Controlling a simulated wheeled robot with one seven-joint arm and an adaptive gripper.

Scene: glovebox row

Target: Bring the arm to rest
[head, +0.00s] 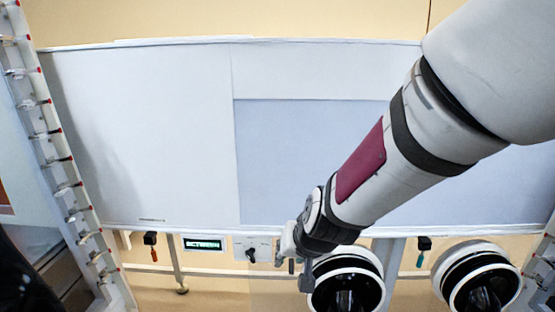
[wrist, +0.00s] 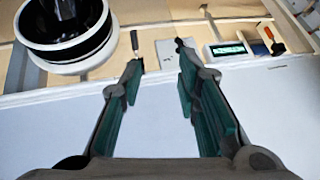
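My arm (head: 365,165) reaches from the upper right down to the lower middle in the head view. My gripper (wrist: 160,75) shows in the wrist view with its two green-padded fingers apart and nothing between them. The plate also shows in the wrist view (wrist: 170,54), beyond the fingertips. I cannot tell whether a fingertip touches it.
Two round black-and-white ports (head: 372,258) (head: 510,252) are at the lower right. A small lit display (head: 204,244) sits left of the plate. Small hanging handles (head: 152,240) (head: 424,244) flank them. A rail with red-tipped pegs (head: 62,160) runs down the left. The broad pale panel (head: 150,130) is clear.

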